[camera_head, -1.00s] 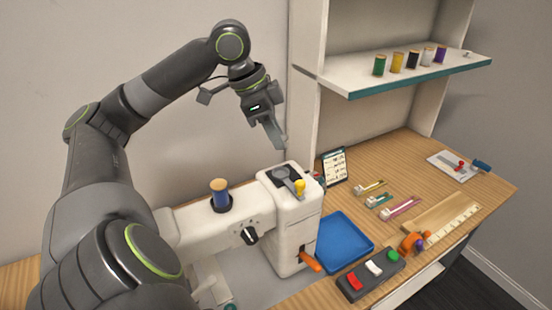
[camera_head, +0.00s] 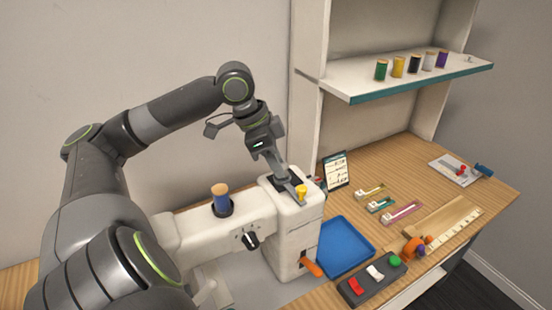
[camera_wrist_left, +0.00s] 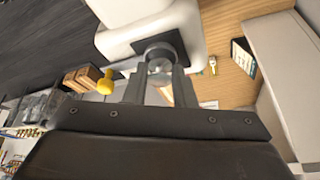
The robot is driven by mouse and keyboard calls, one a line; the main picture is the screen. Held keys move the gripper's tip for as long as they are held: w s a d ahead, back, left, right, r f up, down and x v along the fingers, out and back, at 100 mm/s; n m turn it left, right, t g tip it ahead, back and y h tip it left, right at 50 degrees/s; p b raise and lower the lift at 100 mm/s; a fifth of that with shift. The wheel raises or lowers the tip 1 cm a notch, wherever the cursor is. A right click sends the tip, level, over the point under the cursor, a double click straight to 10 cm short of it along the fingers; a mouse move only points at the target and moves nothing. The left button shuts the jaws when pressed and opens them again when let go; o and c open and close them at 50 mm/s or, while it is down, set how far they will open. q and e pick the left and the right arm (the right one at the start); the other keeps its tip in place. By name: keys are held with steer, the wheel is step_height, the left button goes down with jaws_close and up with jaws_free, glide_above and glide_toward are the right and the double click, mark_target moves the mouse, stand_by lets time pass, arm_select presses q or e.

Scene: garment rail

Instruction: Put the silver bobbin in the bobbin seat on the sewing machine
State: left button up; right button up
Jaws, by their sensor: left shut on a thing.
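The white sewing machine (camera_head: 296,222) stands on the table with a dark plate (camera_head: 287,182) on its top, beside a yellow knob (camera_head: 301,191). My left gripper (camera_head: 283,178) is down at this plate and hides most of it. In the left wrist view, my left gripper (camera_wrist_left: 160,74) is shut on a small round silvery thing, seemingly the silver bobbin (camera_wrist_left: 159,65). It is at the dark round bobbin seat (camera_wrist_left: 160,45); I cannot tell whether it is inside or just above. The bobbin is hidden in the head view. My right gripper is not in view.
A shelf (camera_head: 420,75) with several spools is at the back right.

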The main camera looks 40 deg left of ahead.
arm_select(q)
steer(key=shift+f, duration=0.35)
steer(key=o, duration=0.9)
steer(key=shift+o, duration=0.2)
steer(key=b+v, duration=0.4)
steer(key=v, duration=0.9)
steer(key=shift+w+d+r, duration=0.15)
steer(key=shift+w+r, duration=0.05)
steer(key=shift+r, duration=0.05)
steer(key=shift+f, duration=0.1)
